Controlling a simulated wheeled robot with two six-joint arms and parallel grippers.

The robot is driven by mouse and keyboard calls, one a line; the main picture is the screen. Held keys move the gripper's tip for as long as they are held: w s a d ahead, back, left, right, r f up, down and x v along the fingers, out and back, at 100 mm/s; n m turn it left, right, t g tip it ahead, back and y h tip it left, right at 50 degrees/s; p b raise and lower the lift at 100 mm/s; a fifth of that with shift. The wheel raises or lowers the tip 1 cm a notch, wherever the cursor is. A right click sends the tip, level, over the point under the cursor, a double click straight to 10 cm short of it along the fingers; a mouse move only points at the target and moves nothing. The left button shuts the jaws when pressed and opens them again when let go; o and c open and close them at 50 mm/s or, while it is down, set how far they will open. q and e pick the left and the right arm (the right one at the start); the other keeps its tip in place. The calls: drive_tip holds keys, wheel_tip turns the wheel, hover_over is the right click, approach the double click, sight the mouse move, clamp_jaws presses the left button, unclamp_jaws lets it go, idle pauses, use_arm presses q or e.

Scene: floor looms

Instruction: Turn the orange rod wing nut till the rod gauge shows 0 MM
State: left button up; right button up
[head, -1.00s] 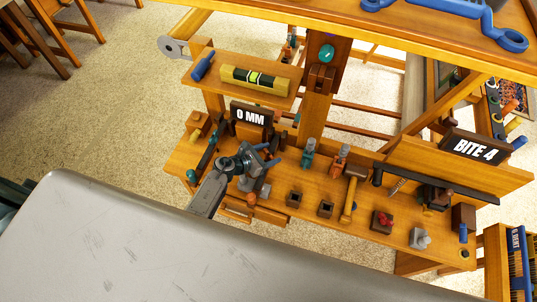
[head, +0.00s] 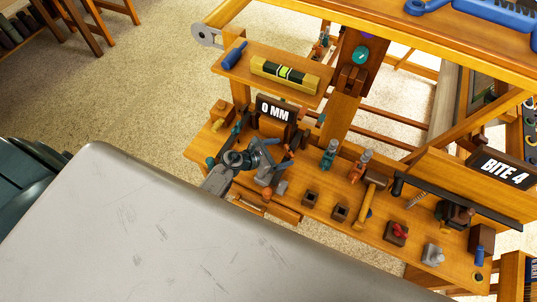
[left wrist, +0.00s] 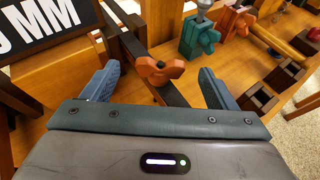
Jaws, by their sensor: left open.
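The orange wing nut (left wrist: 160,70) sits on its dark rod in the left wrist view, between the two fingers and apart from both. My left gripper (left wrist: 160,88) is open around it. In the head view my left gripper (head: 278,160) reaches over the wooden bench, just below the rod gauge, and largely hides the nut. The rod gauge (head: 275,110) is a dark sign reading 0 MM. Part of it also shows at the upper left of the left wrist view (left wrist: 45,25). My right gripper is in neither view.
Teal and orange clamps (head: 329,153) (head: 360,166) stand right of my gripper, with a mallet (head: 369,198) beyond. A shelf with a yellow level (head: 285,74) hangs above the gauge.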

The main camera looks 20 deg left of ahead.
use_arm(q)
drive_tip(key=b+v, duration=0.1)
drive_tip(key=v, duration=0.5)
drive_tip(key=shift+s+a, duration=0.15)
drive_tip(key=shift+s, duration=0.1)
drive_tip(key=shift+r, duration=0.15)
